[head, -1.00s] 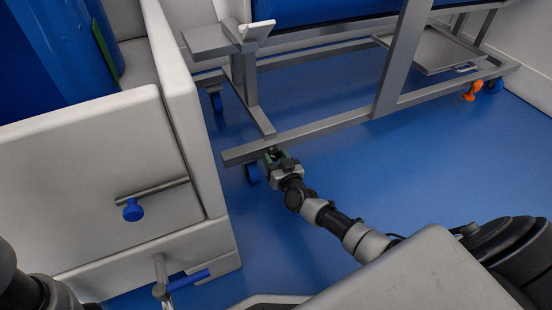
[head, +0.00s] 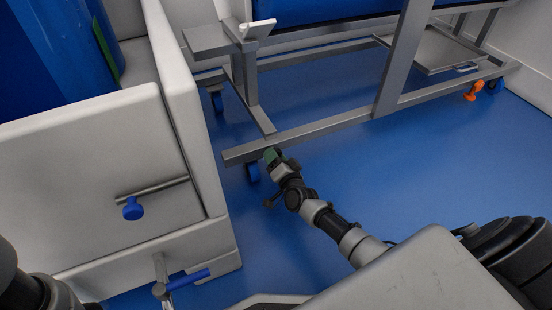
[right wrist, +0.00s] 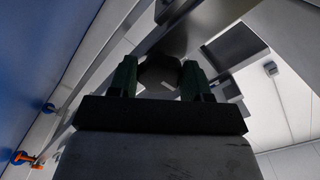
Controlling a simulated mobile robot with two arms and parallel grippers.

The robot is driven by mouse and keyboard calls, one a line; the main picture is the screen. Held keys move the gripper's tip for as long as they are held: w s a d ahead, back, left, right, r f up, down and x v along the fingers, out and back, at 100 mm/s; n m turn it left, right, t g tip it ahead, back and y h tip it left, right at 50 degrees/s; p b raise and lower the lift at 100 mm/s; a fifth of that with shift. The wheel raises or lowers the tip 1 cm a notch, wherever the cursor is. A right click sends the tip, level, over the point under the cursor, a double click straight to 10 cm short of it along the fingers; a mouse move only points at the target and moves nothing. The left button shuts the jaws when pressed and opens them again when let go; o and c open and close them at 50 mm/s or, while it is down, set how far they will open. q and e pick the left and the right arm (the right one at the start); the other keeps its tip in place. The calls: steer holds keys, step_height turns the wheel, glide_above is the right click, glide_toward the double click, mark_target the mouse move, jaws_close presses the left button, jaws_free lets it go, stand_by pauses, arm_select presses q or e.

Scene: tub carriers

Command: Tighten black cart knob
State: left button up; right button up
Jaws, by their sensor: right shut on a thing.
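The black cart knob (right wrist: 160,72) shows in the right wrist view as a dark lobed shape between my two green-padded fingers. My right gripper (right wrist: 158,80) is shut on it. In the head view my right gripper (head: 272,156) is at the near lower end of the grey metal cart frame (head: 310,135), just under the bar's left end. There the gripper hides the knob. My left gripper is out of view; only dark parts of my left arm show at the lower left edge.
A white cabinet-like unit (head: 100,180) with a blue knob (head: 133,209) stands close on the left. A blue caster (head: 252,172) is beside my right gripper. An orange part (head: 473,91) is at the cart's far right. Blue floor (head: 420,180) is clear to the right.

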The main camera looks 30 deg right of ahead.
steer(key=shift+m, duration=0.4)
steer(key=o, duration=0.9)
steer(key=s+p, duration=0.2)
steer(key=s, duration=0.1)
steer(key=s+p, duration=0.2)
steer(key=s, duration=0.2)
steer(key=s+p, duration=0.1)
steer(key=s, duration=0.3)
steer(key=shift+a+p, duration=0.3)
steer(key=shift+p, duration=0.1)
steer(key=shift+w, duration=0.1)
